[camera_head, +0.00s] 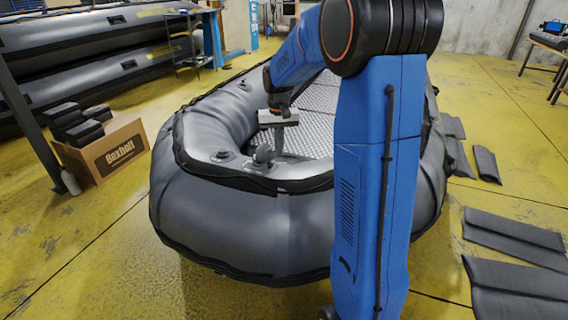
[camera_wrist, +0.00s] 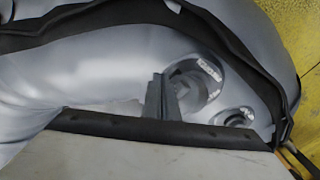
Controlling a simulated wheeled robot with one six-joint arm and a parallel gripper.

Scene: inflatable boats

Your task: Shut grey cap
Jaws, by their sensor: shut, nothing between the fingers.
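The grey boat (camera_head: 225,225) has a round grey cap (camera_head: 263,154) on top of its near tube. The cap appears raised from the tube in the head view. In the wrist view the larger round valve fitting (camera_wrist: 212,88) carries a printed label, and my gripper covers part of it. I cannot tell from there how far the cap is tilted. My gripper (camera_head: 280,150) points down just right of the cap, with its fingers together and empty. The fingers also show in the wrist view (camera_wrist: 162,98), at the fitting's left edge. I cannot tell whether they touch the cap.
A smaller round fitting (camera_head: 222,156) sits on the tube left of the cap; it also shows in the wrist view (camera_wrist: 238,116). A cardboard box (camera_head: 118,152) with dark pads stands at left. Dark flat panels (camera_head: 512,232) lie on the yellow floor at right. Stacked boats (camera_head: 100,50) are behind.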

